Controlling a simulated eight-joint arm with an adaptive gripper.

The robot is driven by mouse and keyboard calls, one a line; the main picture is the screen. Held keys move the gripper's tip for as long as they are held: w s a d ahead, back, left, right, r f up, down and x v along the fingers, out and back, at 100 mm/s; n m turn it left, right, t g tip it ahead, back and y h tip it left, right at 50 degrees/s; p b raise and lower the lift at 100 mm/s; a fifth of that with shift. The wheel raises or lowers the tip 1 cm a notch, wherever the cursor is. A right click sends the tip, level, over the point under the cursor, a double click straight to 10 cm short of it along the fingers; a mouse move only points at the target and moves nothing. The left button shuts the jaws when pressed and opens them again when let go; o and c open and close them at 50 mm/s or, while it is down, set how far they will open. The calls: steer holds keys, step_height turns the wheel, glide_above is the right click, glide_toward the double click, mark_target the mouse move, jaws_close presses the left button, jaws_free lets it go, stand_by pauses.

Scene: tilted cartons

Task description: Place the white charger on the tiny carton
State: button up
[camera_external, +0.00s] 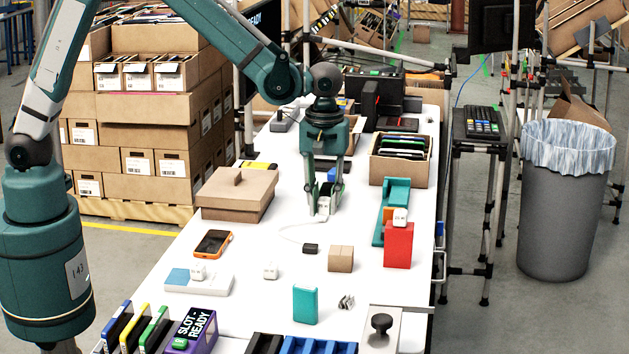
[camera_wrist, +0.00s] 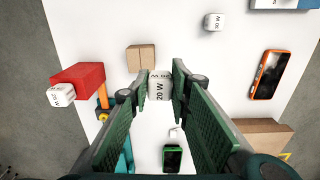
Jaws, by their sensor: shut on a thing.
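My gripper (camera_external: 323,208) points down over the middle of the white table. Its fingers are shut on a white charger (camera_wrist: 160,87) marked "20 W", which also shows low between the fingertips in the external view (camera_external: 324,204). I cannot tell whether the charger touches the table. The tiny carton (camera_external: 340,259) is a small brown box standing closer to the external camera than my gripper. In the wrist view the tiny carton (camera_wrist: 141,57) is just beyond the fingertips, up and left of the held charger. Its top is bare.
Another white charger (camera_external: 400,217) sits on a red box (camera_external: 398,247) by the right edge. A loose white charger (camera_external: 270,270), an orange phone (camera_external: 213,243) and a teal box (camera_external: 305,304) stand around. A larger brown carton (camera_external: 238,190) is at the left.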

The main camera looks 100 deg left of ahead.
glide_above(341, 251)
steer(key=shift+r+p, duration=0.35)
steer(key=shift+r, duration=0.05)
steer(key=shift+f, duration=3.15)
steer(key=shift+f, duration=1.85)
steer(key=shift+f, duration=0.1)
steer(key=o, duration=0.4)
steer(key=shift+f, duration=0.1)
steer(key=o, duration=0.5)
